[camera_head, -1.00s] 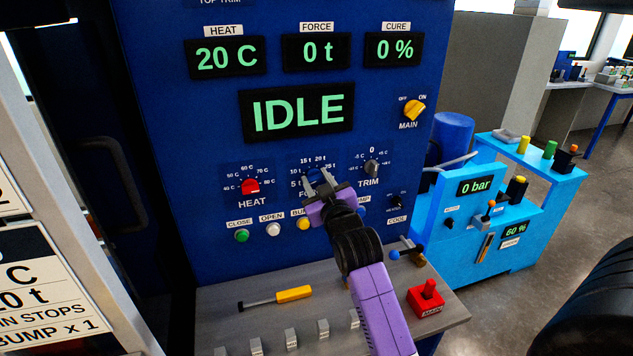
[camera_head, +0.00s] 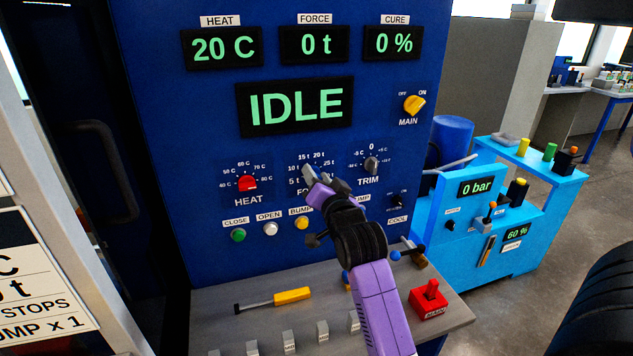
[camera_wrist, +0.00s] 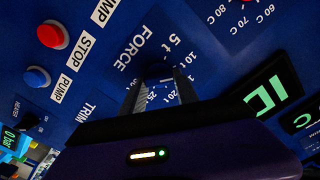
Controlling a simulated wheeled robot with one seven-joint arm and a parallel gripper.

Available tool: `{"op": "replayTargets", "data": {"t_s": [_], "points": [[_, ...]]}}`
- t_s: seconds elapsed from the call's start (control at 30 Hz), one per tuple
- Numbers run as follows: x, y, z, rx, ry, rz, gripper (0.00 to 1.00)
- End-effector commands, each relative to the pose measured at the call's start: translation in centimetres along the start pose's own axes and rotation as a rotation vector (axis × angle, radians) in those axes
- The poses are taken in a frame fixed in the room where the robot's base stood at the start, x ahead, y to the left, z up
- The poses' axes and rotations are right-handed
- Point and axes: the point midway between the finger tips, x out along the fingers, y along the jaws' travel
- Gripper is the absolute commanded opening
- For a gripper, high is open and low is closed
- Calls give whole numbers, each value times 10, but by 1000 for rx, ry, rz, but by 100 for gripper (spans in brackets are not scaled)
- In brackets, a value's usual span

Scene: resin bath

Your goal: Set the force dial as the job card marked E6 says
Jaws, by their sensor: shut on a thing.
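The force dial sits in the FORCE scale (camera_head: 296,181) on the blue press panel, between the HEAT and TRIM dials. My gripper (camera_head: 321,177) is at it, shut on its knob, and covers most of the dial in the head view. In the wrist view the dark knob (camera_wrist: 160,70) shows between my two fingers, with the tonne marks around it. Where its pointer stands is hidden. The force display (camera_head: 315,44) reads 0 t. A job card (camera_head: 40,285) at the left edge is cut off; "t", "STOPS" and "UMP x 1" show, but no E6 mark.
The HEAT dial (camera_head: 247,184) and TRIM dial (camera_head: 371,165) are close on either side. Buttons, including the yellow BUMP button (camera_head: 301,223), lie below. A yellow-handled tool (camera_head: 292,296) and a red MAIN block (camera_head: 429,300) are on the grey shelf. The large display reads IDLE.

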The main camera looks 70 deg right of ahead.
Motion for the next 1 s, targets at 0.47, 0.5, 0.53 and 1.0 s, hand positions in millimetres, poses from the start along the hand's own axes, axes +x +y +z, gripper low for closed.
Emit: {"op": "replayTargets", "data": {"t_s": [0.47,0.5,0.53,1.0], "points": [[0,3,2,452,3,-2,0],[0,4,2,490,3,-2,0],[0,4,2,518,3,-2,0],[0,6,4,961,2,-2,0]]}}
